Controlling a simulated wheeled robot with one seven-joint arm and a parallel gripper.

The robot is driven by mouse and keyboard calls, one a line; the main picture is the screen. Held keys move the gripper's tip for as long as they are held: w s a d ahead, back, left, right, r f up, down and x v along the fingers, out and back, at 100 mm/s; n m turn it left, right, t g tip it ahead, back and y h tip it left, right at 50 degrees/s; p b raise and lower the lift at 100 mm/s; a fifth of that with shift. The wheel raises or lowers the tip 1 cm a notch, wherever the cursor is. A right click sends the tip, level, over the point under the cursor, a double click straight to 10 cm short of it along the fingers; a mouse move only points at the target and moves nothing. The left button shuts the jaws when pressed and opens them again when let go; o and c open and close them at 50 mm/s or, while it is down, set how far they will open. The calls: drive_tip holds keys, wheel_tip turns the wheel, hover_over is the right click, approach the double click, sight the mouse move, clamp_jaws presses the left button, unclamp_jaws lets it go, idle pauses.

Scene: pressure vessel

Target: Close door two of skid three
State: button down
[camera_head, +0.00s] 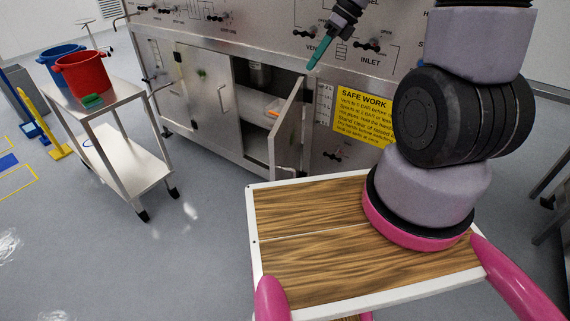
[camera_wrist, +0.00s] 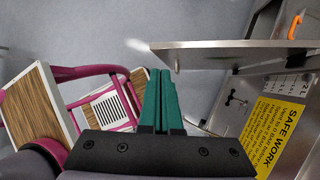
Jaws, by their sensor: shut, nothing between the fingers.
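The skid's steel cabinet has one door (camera_head: 288,125) standing open, swung out toward me on the right side of its opening. Its panel also shows in the wrist view (camera_wrist: 225,56), seen nearly edge-on. A door (camera_head: 204,95) left of the opening is closed or nearly so. No door or skid number is readable. My gripper (camera_head: 312,62) has teal fingers pressed together and empty, above the open door in the head view. In the wrist view my gripper (camera_wrist: 161,75) is left of the panel, apparently apart from it.
A yellow SAFE WORK sign (camera_head: 362,113) is right of the open door. A steel cart (camera_head: 125,165) with a red bucket (camera_head: 82,75) and a blue bucket (camera_head: 60,58) stands at the left. Grey floor between cart and cabinet is clear.

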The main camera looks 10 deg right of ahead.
wheel_tip(320, 180, down, 16)
drive_tip(key=w+m+g+y, duration=0.1)
drive_tip(key=w+m+g, duration=0.1)
drive_tip(key=m, duration=1.6)
approach(284, 169)
drive_tip(key=s+d+r, duration=0.3)
drive_tip(key=s, duration=0.2)
drive_tip(key=x, duration=0.3)
drive_tip(key=w+a+x, duration=0.1)
drive_tip(key=x, duration=0.3)
drive_tip(key=r+x, duration=0.1)
drive_tip(key=x, duration=0.3)
drive_tip(key=shift+w+a+f, duration=0.15)
drive_tip(key=shift+a+f, duration=0.05)
drive_tip(key=shift+a, duration=0.2)
drive_tip(key=shift+w+a, duration=0.25)
drive_tip(key=shift+a, duration=0.15)
drive_tip(key=shift+a, duration=0.1)
